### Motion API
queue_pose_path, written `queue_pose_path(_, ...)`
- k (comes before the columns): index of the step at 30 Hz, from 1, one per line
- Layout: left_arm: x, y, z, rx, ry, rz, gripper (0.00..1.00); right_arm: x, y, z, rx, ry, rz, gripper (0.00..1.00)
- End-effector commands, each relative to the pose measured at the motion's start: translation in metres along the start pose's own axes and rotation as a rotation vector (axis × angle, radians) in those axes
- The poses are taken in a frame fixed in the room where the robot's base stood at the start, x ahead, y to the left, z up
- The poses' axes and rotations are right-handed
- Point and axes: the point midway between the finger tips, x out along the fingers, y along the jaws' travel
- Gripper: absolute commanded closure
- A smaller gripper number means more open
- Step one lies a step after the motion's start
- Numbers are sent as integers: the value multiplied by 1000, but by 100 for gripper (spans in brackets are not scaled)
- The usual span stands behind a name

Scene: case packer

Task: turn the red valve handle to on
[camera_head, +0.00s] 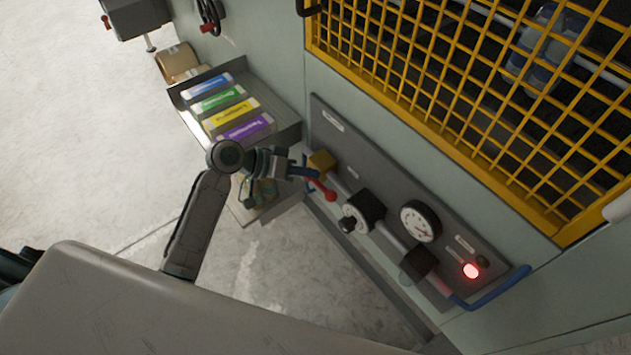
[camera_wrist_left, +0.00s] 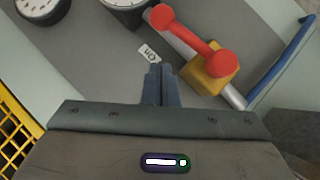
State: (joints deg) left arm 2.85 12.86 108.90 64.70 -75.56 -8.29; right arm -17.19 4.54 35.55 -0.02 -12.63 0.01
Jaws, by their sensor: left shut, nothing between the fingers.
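The red valve handle (camera_head: 328,192) is a bar with rounded ends on a brass valve body (camera_head: 322,160) at the left of the grey panel. In the left wrist view the red handle (camera_wrist_left: 190,38) runs diagonally from its pivot over the brass body (camera_wrist_left: 207,75) toward the upper left. A small "On" label (camera_wrist_left: 150,53) lies beside it. My left gripper (camera_head: 316,173) is at the handle. In the wrist view its blue fingers (camera_wrist_left: 161,72) are shut together and empty, beside the handle and below the label. Whether they touch the handle is unclear. My right gripper is out of view.
Along the panel are a black regulator knob (camera_head: 362,212), a gauge (camera_head: 421,221), a dark bowl (camera_head: 418,263), a lit red lamp (camera_head: 471,270) and a blue hose (camera_head: 500,288). A rack (camera_head: 290,122) with coloured boxes stands left. A yellow mesh guard (camera_head: 480,135) is above.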

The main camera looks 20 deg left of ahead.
Motion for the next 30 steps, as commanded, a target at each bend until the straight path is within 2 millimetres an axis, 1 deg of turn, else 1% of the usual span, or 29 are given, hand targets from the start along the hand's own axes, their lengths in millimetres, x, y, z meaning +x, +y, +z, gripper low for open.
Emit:
queue_pose_path(1, 6, 3, 3, -7, -1, 4, 100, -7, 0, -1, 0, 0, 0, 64)
queue_pose_path(3, 13, 3, 12, -5, -1, 2, 100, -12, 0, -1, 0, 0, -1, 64)
queue_pose_path(9, 27, 1, 26, -1, 0, 1, 100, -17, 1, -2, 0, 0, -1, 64)
queue_pose_path(21, 30, 0, 29, 1, 0, 0, 100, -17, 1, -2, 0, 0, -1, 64)
queue_pose_path(27, 43, -4, 43, -1, 1, 2, 100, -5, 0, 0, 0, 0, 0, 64)
queue_pose_path(30, 43, -3, 44, -2, -2, 1, 100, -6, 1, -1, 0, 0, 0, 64)
